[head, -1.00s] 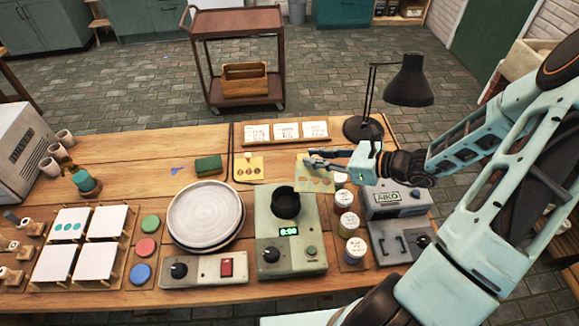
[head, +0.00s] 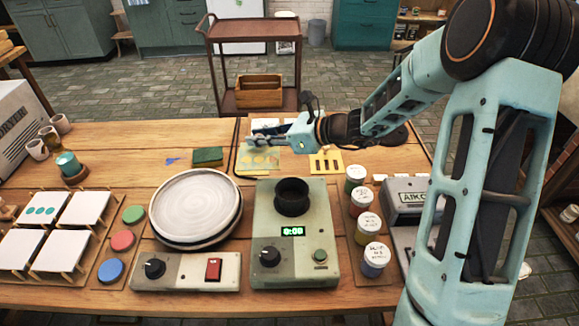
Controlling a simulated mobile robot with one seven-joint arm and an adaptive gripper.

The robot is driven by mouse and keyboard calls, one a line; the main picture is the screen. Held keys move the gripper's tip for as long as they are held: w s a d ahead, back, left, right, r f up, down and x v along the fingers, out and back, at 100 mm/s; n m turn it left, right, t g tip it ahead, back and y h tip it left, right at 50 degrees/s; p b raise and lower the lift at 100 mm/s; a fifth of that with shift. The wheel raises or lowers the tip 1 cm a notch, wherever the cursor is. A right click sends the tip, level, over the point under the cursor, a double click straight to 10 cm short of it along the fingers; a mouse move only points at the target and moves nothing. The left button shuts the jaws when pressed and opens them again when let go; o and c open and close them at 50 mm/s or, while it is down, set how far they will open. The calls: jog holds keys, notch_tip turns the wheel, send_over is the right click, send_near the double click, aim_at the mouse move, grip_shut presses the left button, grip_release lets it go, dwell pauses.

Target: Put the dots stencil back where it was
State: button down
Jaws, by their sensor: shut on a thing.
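My gripper (head: 255,135) is shut on the dots stencil (head: 262,157), a pale yellow plate with a row of round holes. It holds the stencil over the back middle of the table, left of a yellow stencil with dark bar-shaped slots (head: 326,162) that lies flat on the table. The dots stencil overlaps the spot where another yellow stencil lay, so that one is mostly hidden. I cannot tell whether the dots stencil touches the table or what is under it.
A green sponge (head: 208,157) lies to the left. In front stand a plate stack (head: 195,207), a green device with a dark cup (head: 292,196) and several paint jars (head: 361,200). At far left, one white tile (head: 43,209) bears teal dots. A lamp base is partly hidden behind my arm.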

jog(key=w+d+f, duration=0.4)
jog(key=w+d, duration=0.1)
jog(key=w, duration=0.2)
send_over(289, 155)
jog(key=f, duration=0.5)
jog(key=shift+s, duration=0.2)
jog(key=shift+w+d+f+b, duration=0.15)
jog(key=shift+f+b, duration=0.1)
jog(key=shift+f, duration=0.8)
jog(key=shift+w+a+f+b, duration=0.1)
jog(key=shift+f+b, duration=0.15)
jog(key=shift+f, duration=0.75)
jog(key=c, duration=2.3)
grip_release()
jog(key=shift+f, duration=0.1)
jog(key=o, duration=0.5)
jog(key=shift+r, duration=0.3)
jog(key=v, duration=1.2)
jog(key=shift+p, duration=0.4)
